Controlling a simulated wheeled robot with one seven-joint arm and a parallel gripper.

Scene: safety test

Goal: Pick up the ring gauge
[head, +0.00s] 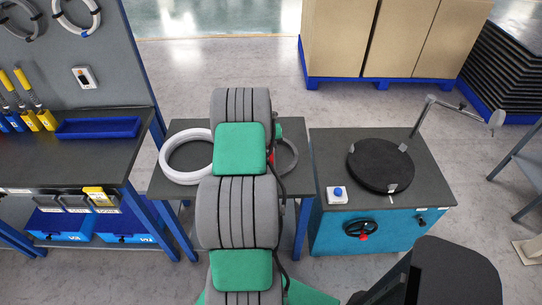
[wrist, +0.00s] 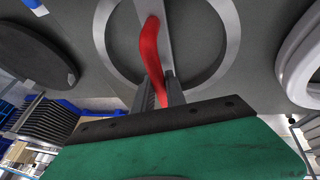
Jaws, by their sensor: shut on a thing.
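A flat grey metal ring with a bar across it and a curved red handle, which I take to be the ring gauge (wrist: 232,40), fills the top middle of the wrist view. In the head view the ring gauge (head: 293,157) shows only as a grey arc on the small dark table, right of my arm. My gripper (wrist: 161,88) has its two dark fingers close together at the red handle, shut on it. The ring looks flat on or very near the tabletop; I cannot tell whether it is lifted. My arm hides the fingers in the head view.
A white ring (head: 165,165) lies left on the same small table (head: 240,195). A teal-sided cabinet (head: 330,228) with a round black plate (head: 380,165) and a jointed metal arm stands at right. A workbench (head: 60,165) with a blue tray (head: 98,128) stands at left.

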